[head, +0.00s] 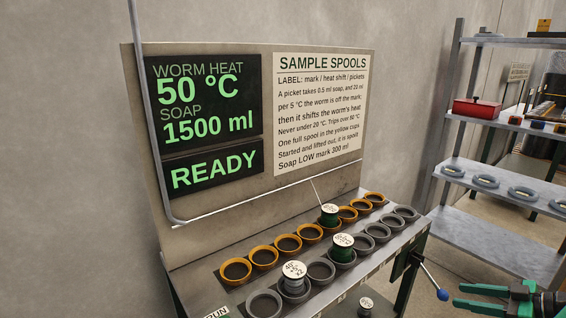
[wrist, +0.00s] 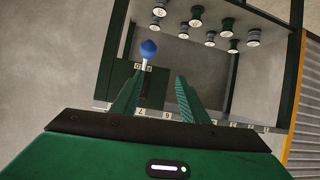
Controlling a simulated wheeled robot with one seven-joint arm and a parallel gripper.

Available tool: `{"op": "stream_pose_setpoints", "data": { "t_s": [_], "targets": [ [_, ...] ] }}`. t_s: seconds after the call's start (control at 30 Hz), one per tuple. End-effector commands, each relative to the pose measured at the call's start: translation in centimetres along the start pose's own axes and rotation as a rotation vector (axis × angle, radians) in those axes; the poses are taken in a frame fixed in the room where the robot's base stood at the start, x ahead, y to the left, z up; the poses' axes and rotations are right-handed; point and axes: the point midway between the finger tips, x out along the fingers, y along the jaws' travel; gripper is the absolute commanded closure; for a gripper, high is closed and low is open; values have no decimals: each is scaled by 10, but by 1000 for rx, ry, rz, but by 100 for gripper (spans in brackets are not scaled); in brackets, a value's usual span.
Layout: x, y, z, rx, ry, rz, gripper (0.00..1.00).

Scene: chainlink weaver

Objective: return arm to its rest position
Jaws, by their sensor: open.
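My gripper (head: 458,296) is at the lower right of the head view, with its green fingers pointing left. In the wrist view my gripper (wrist: 160,80) has its two fingers apart with nothing between them. A lever with a blue knob (head: 442,294) stands at the bench's right end, just left of the fingertips in the head view. The blue knob also shows in the wrist view (wrist: 148,48), beyond the fingertips; whether they touch it, I cannot tell. The rest of my arm is outside the head view.
The bench holds a row of yellow cups (head: 262,256) and a row of grey cups (head: 320,271). Green spools (head: 343,251) and a grey spool (head: 295,282) sit in some. A panel (head: 207,125) reads 50 °C, 1500 ml, READY. A metal shelf (head: 500,196) stands at the right.

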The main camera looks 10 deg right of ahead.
Motion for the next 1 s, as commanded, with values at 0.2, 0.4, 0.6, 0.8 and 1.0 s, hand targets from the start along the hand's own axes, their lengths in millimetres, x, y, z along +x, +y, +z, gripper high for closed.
{"op": "stream_pose_setpoints", "data": {
  "t_s": [0.2, 0.4, 0.6, 0.8, 1.0],
  "targets": [
    [21, -38, -29, 156, -256, -163, 59],
    [22, -72, -51, 307, -505, -199, 59],
    [10, -103, -75, 451, -729, -137, 59],
    [-10, -133, -100, 595, -900, 7, 59],
    [-36, -163, -123, 745, -999, 201, 59]
  ]
}}
